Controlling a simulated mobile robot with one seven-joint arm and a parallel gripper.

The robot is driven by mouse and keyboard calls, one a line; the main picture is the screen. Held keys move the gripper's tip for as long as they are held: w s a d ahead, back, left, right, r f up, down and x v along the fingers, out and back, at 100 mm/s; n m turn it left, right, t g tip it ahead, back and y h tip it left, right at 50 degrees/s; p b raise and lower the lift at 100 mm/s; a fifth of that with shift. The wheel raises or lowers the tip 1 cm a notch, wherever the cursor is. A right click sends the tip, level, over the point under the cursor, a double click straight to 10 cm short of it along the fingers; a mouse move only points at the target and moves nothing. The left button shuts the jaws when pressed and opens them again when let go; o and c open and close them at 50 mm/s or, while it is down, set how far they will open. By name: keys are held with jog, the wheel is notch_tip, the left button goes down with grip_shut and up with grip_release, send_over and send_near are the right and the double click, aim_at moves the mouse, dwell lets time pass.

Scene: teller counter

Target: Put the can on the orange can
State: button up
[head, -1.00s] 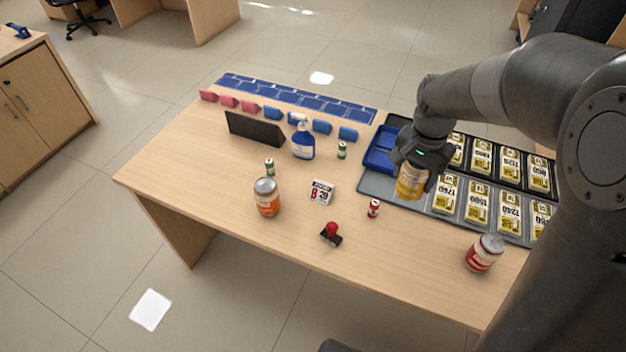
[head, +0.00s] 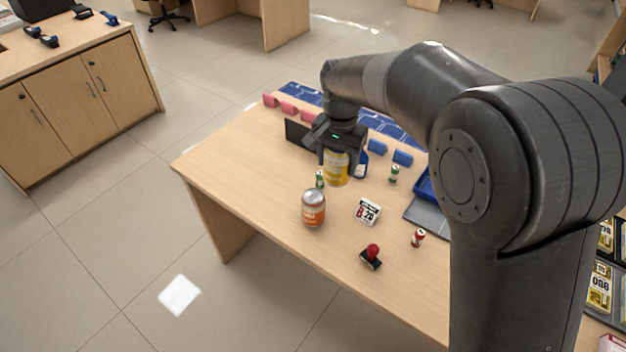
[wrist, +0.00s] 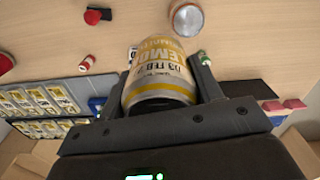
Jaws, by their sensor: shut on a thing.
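My gripper (head: 337,150) is shut on a yellow can (head: 336,170) and holds it above the table. In the wrist view the yellow can (wrist: 158,70) sits between the two fingers, with "LEMO" lettering visible. The orange can (head: 313,210) stands upright on the table, with a silver top. In the head view it is below and a little left of the held can, apart from it. In the wrist view the orange can's top (wrist: 187,20) shows beyond the held can, to the right.
A small green can (head: 320,179) stands close behind the orange can. A date block (head: 367,211), a red-handled stamp (head: 371,257) and a small red can (head: 418,238) lie to the right. A dark panel (head: 296,134) stands behind. The front left tabletop is clear.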

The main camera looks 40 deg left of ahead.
jog(key=shift+s+a+f, duration=0.3)
jog(key=shift+a+f, duration=0.6)
jog(key=shift+f, duration=0.35)
jog(key=shift+s+a+f, duration=0.35)
jog(key=shift+a+f, duration=0.55)
jog(key=shift+f, duration=0.35)
jog(key=shift+s+a+f, duration=0.3)
jog(key=shift+a+f, duration=0.6)
jog(key=shift+f, duration=0.35)
jog(key=shift+f, duration=0.15)
jog(key=o, duration=1.2)
notch_tip(320, 180, up, 12)
jog(key=shift+r, duration=0.15)
